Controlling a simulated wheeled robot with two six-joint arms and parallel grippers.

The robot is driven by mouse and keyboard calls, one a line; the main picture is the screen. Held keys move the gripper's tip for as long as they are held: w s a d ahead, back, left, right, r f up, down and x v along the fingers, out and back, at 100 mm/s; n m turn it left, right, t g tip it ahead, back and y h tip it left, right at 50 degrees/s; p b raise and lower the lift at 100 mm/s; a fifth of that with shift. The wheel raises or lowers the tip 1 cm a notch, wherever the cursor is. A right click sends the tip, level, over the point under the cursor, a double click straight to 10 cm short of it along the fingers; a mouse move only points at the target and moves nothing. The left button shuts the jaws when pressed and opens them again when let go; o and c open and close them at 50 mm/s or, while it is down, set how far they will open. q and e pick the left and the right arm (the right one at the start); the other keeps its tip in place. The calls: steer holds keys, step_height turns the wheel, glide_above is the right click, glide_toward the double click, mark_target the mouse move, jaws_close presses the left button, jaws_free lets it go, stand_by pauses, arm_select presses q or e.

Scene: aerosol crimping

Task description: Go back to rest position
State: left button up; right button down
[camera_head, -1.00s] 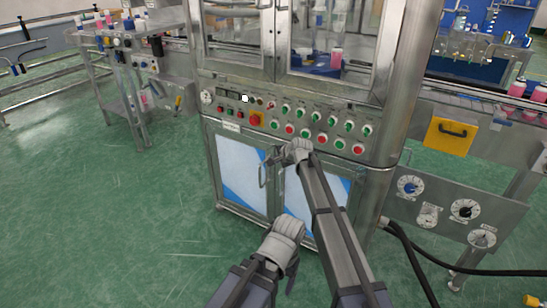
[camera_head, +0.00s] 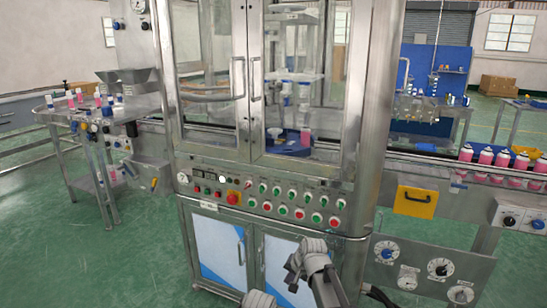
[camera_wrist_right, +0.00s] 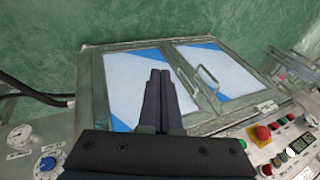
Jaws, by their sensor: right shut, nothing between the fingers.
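My right gripper (camera_head: 294,272) is low in the head view, in front of the lower cabinet doors of the crimping machine (camera_head: 355,130). In the right wrist view its two dark fingers (camera_wrist_right: 158,78) are together, with nothing between them, and point toward the white and blue doors (camera_wrist_right: 135,85). It appears apart from the machine. Only the top of my left gripper (camera_head: 258,299) shows at the bottom edge of the head view, and its fingers are hidden.
The control panel (camera_head: 262,196) has several green and red buttons and a red emergency stop (camera_head: 233,197). A steel table (camera_head: 95,110) with bottles stands at left. Pink bottles (camera_head: 486,158) line a conveyor at right. Green floor (camera_head: 125,245) is open at left.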

steer(key=s+d+f+n+g+h, duration=0.1)
steer(key=s+d+n+g+h, duration=0.15)
steer(key=s+d, duration=0.65)
steer(key=s+d+f+n+g+h, duration=0.1)
steer(key=s+d+n, duration=0.25)
steer(key=s, duration=0.95)
arm_select(q)
step_height(320, 180, up, 19)
steer(key=p, duration=1.9)
arm_select(e)
steer(key=s+a+r+n, duration=0.1)
steer(key=s+a+r, duration=0.1)
steer(key=a+r, duration=0.3)
steer(key=s+a+r+n+g, duration=0.1)
steer(key=a+r, duration=0.4)
steer(key=r, duration=0.8)
steer(key=shift+s+a+r+n+h, duration=0.35)
steer(key=shift+s+r+n, duration=0.05)
steer(key=shift+s, duration=0.35)
arm_select(q)
steer(key=shift+w, duration=0.1)
